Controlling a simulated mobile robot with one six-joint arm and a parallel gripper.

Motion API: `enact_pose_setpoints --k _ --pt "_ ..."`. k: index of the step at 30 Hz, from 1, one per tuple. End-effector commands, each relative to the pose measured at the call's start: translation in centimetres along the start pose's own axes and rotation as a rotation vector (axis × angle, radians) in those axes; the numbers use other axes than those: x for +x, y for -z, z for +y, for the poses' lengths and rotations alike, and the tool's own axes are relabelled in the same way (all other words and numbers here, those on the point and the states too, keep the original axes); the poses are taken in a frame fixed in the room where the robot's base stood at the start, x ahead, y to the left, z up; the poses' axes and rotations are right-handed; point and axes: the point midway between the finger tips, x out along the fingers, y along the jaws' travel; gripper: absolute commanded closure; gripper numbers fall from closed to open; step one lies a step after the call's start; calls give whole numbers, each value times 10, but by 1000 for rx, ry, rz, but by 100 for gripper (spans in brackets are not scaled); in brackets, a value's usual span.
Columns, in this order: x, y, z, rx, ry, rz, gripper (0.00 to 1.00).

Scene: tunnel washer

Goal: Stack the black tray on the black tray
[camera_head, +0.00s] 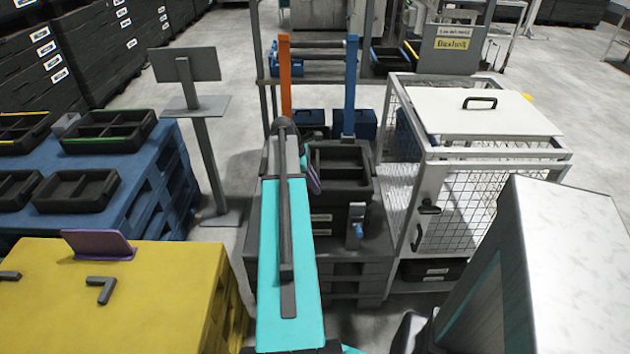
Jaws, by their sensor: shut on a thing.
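A black tray (345,156) with a divider is at the middle of the view, just right of the end of my teal arm. My gripper (312,178) is mostly hidden by the arm; a purple part of it shows at this tray's left side, and it is shut on the tray. Below is a stack of black trays (322,218) with white labels, on a dark pallet. I cannot tell whether the held tray touches the stack. Other black trays (113,143) (78,202) lie on the blue pallet stack at left, one with a green edge.
An orange post (285,75) and a blue post (350,85) stand behind the stack. A white mesh cage (462,200) is close on the right. A grey sign stand (202,130) and a yellow table (130,300) are at left.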

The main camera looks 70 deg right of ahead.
Motion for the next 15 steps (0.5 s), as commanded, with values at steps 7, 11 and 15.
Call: enact_pose_setpoints --k 7,11,15 --pt "6 3 0 0 -2 0 100" --pt "8 3 0 1 -2 1 100" --pt "8 3 0 1 -1 1 100"
